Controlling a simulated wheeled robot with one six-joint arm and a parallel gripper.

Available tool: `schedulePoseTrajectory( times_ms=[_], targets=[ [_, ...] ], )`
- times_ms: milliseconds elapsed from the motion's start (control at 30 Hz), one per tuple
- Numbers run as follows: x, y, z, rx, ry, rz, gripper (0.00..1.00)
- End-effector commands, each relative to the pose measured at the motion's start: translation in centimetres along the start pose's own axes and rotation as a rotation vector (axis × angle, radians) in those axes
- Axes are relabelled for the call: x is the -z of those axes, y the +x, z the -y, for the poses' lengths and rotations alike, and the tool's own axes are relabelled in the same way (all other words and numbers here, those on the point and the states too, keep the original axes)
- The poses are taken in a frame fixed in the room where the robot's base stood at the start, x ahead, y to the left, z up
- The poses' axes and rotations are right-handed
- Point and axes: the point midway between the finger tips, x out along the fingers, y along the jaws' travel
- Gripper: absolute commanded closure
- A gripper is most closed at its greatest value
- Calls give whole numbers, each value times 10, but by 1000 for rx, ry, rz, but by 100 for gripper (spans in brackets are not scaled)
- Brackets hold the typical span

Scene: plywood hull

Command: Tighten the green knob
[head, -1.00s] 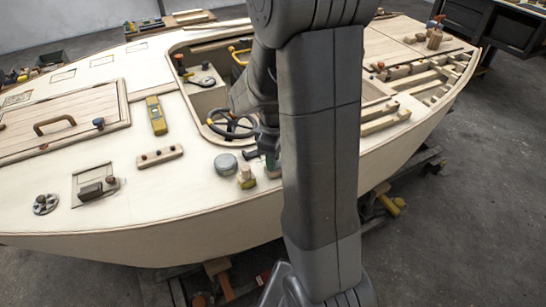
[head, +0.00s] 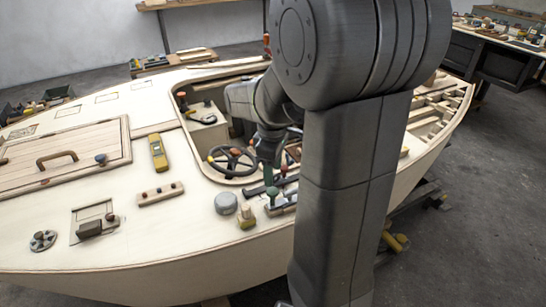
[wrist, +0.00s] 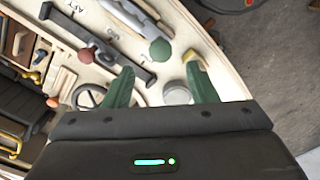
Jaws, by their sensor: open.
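The green knob (wrist: 160,50) shows in the wrist view as a round ball beside a dark bar, just beyond and between my fingertips. In the head view the green knob (head: 272,191) sits on the deck near the cockpit's front corner. My gripper (wrist: 160,68) has two green fingers spread apart, with nothing held between them. In the head view my gripper (head: 268,153) points down above the deck, behind the knob, partly hidden by my arm. I cannot tell the exact gap between fingers and knob.
A steering wheel (head: 232,160) is behind.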

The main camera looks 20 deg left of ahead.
Motion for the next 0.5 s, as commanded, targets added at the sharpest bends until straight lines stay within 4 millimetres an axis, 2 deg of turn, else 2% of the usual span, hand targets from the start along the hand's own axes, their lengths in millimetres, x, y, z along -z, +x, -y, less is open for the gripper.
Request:
schedulePoseTrajectory(
  times_ms=[33, 200, 500],
  targets=[
    [0, -11, 0, -3, 0, -2, 48],
    [0, -29, 0, 0, 0, 0, 48],
    [0, -35, 0, 0, 0, 0, 48]
  ],
)
